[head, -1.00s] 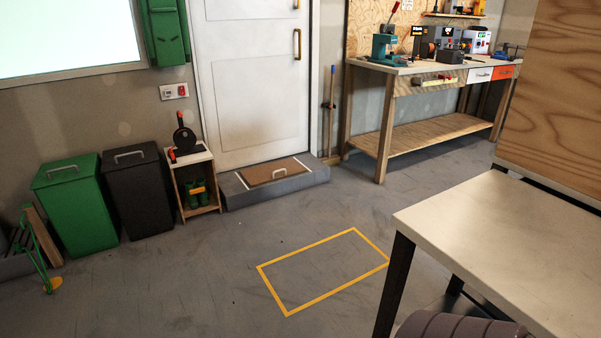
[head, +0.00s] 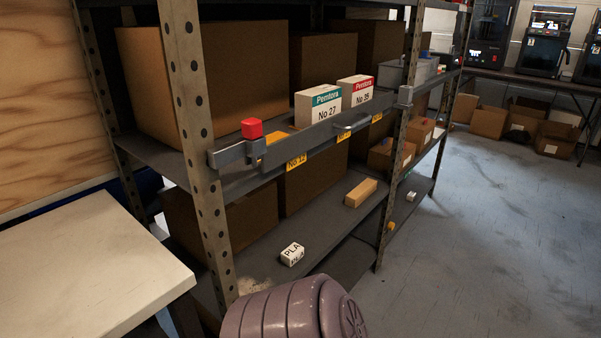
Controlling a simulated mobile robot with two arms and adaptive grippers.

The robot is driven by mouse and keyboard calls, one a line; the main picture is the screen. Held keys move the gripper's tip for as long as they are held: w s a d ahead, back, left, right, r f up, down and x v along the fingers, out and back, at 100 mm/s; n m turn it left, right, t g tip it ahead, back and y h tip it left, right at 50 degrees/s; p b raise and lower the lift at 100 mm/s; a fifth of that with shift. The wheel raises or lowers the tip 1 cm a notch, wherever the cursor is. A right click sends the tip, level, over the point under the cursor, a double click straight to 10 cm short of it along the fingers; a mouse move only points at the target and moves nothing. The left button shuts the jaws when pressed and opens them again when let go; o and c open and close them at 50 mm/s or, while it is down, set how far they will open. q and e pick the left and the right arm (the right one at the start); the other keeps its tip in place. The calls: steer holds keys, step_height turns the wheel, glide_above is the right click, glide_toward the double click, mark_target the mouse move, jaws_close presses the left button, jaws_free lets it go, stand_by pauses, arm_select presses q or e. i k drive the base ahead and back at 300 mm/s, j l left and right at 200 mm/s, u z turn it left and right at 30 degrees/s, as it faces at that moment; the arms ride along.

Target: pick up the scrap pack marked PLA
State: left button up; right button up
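A small white pack marked PLA (head: 292,254) lies on the lower shelf (head: 258,268) of a metal rack in the head view. It sits near the shelf's front edge, left of the middle, with its black lettering facing up and toward me. Nothing covers it. A mauve, ribbed, rounded part, likely of my own arm, shows at the bottom of the view, in front of and below the pack. Neither gripper's fingers show in the view.
A tan block (head: 361,192) lies right of the pack. A white-topped table (head: 85,265) stands left; floor (head: 470,240) is clear right.

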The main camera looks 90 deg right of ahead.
mark_target(290, 257)
steer(key=l+z, duration=0.1)
steer(key=z, duration=0.35)
steer(key=l+z, duration=0.15)
steer(key=z, duration=0.3)
steer(key=i+z, duration=0.1)
steer(key=z, duration=0.35)
steer(key=i+l+z, duration=0.1)
steer(key=z, duration=0.35)
steer(key=l+z, duration=0.1)
steer(key=z, duration=0.35)
steer(key=i+z, duration=0.15)
steer(key=z, duration=0.25)
